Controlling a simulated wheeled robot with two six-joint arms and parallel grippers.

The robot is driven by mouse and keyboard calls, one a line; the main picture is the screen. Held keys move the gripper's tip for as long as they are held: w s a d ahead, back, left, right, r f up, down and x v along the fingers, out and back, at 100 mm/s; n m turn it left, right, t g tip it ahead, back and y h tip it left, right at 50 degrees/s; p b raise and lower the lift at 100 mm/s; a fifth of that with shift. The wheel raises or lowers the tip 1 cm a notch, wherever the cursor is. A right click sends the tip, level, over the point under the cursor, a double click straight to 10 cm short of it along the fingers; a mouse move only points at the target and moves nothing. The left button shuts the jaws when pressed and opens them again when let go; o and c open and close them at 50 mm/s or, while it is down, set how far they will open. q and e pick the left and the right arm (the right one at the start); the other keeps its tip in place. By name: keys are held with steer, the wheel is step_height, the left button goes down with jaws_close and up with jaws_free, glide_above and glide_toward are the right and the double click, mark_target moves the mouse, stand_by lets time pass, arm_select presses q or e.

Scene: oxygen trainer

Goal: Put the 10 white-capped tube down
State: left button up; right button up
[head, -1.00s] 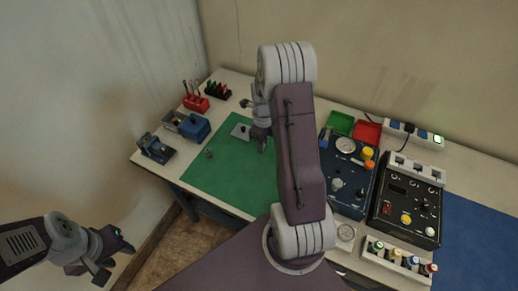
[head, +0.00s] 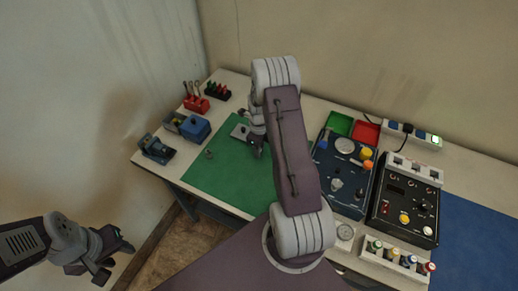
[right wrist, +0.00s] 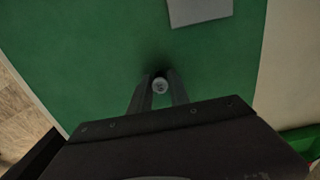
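In the head view my right gripper (head: 257,153) points down over the green mat (head: 225,180); the tube cannot be made out there. Whether the tube touches the mat is unclear. My left gripper (head: 112,262) is off the table at lower left, and its finger gap is not clear.
A grey plate (head: 240,131) lies on the mat near my right gripper. A small grey piece (head: 209,154) stands to the left. A blue box (head: 195,128) and red rack (head: 196,104) are at the left. Dark instrument panels (head: 408,205) stand right. The mat's front is clear.

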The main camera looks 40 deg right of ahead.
steer(key=shift+o, duration=0.8)
steer(key=shift+r, duration=0.35)
step_height(320, 180, up, 12)
steer(key=b, duration=0.1)
steer(key=s+a+n, duration=0.6)
steer(key=a+n, duration=0.2)
steer(key=n, duration=0.7)
steer(key=s+a+n+t, duration=0.1)
steer(key=s+a+n, duration=0.6)
steer(key=n, duration=0.8)
steer(key=a, duration=0.2)
steer(key=shift+s+a+r, duration=0.25)
steer(key=shift+a+r, duration=0.05)
